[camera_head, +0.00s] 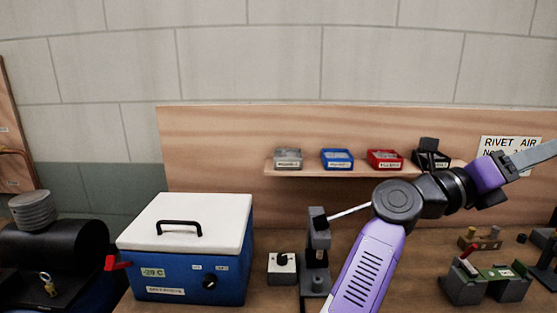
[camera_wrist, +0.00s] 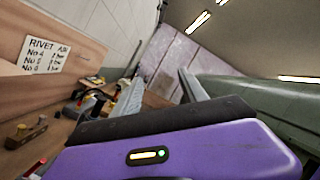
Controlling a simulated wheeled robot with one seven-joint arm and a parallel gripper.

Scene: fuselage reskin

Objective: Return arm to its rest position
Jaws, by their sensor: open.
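My arm (camera_head: 372,265) rises from the lower middle and bends to the right above the bench in the head view. My gripper (camera_head: 540,155) is at the far right, in front of the backboard near the white rivet sign (camera_head: 510,150), pointing right and slightly up. In the wrist view my gripper (camera_wrist: 160,90) has its two grey fingers apart with nothing between them. The gripper touches nothing that I can see.
A blue cooler with a white lid (camera_head: 190,220) stands left on the bench. A shelf (camera_head: 310,170) holds small grey, blue, red and black bins behind my arm. A grey-green fixture (camera_head: 487,284) sits at the right. A black tank (camera_head: 60,245) is far left.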

